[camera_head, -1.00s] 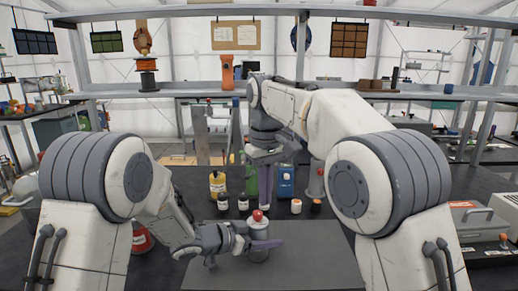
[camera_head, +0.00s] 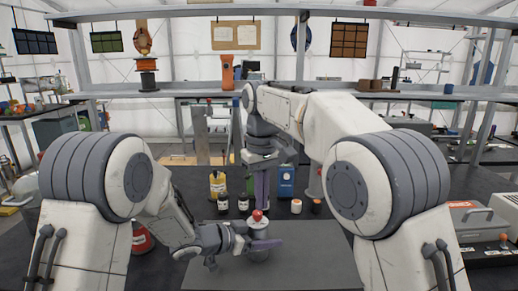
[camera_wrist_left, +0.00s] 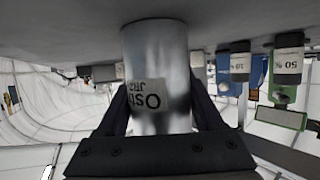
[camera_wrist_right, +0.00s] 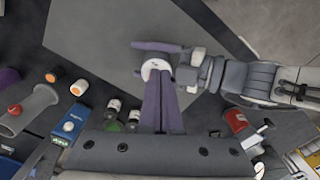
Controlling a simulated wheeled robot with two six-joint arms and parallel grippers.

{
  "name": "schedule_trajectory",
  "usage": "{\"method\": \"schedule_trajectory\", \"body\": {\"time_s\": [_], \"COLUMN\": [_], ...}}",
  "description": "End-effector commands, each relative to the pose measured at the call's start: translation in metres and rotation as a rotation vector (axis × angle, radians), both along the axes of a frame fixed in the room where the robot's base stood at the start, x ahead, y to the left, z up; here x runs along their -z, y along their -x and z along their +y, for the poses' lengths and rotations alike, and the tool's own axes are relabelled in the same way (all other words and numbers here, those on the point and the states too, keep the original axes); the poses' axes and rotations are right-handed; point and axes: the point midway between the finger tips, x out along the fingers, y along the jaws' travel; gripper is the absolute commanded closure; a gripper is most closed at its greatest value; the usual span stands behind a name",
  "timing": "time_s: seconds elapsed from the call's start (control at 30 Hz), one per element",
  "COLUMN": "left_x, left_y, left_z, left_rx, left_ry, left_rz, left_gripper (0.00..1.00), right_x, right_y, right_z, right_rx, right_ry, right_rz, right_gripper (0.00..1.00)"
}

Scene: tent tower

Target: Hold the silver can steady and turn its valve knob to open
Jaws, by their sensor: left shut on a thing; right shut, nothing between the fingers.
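The silver can (camera_head: 259,250) stands upright on the grey mat, with a red valve knob (camera_head: 257,215) on top. My left gripper (camera_head: 262,244) is shut around the can's body from the side. In the left wrist view, the can (camera_wrist_left: 158,80) with its printed label sits between the dark fingers. My right gripper (camera_head: 261,207) points down with its purple fingers closed together, just above or at the knob. In the right wrist view, the closed fingertips (camera_wrist_right: 158,78) cover part of the can's top (camera_wrist_right: 153,65). I cannot tell whether they touch the knob.
Behind the can stand a yellow bottle (camera_head: 217,184), a blue container (camera_head: 286,181) and several small bottles. A red-and-white container (camera_head: 141,238) is at the left. Grey equipment (camera_head: 477,226) is at the right. The grey mat (camera_head: 320,265) is bare right of the can.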

Motion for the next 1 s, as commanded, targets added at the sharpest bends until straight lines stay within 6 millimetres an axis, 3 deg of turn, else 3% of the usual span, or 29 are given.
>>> {"method": "schedule_trajectory", "body": {"time_s": [0.33, 1.0], "left_x": [-0.001, 0.0], "left_y": [0.0, 0.0], "left_z": [0.0, 0.0], "left_rx": [0.0, 0.001], "left_ry": [0.001, 0.001], "left_rz": [-0.001, 0.0], "left_gripper": [1.0, 1.0], "right_x": [0.034, 0.037], "right_y": [0.0, -0.002], "right_z": [0.0, 0.001], "right_rx": [0.0, 0.0], "right_ry": [0.0, -0.001], "right_rz": [0.0, -0.001], "right_gripper": [1.0, 1.0]}}
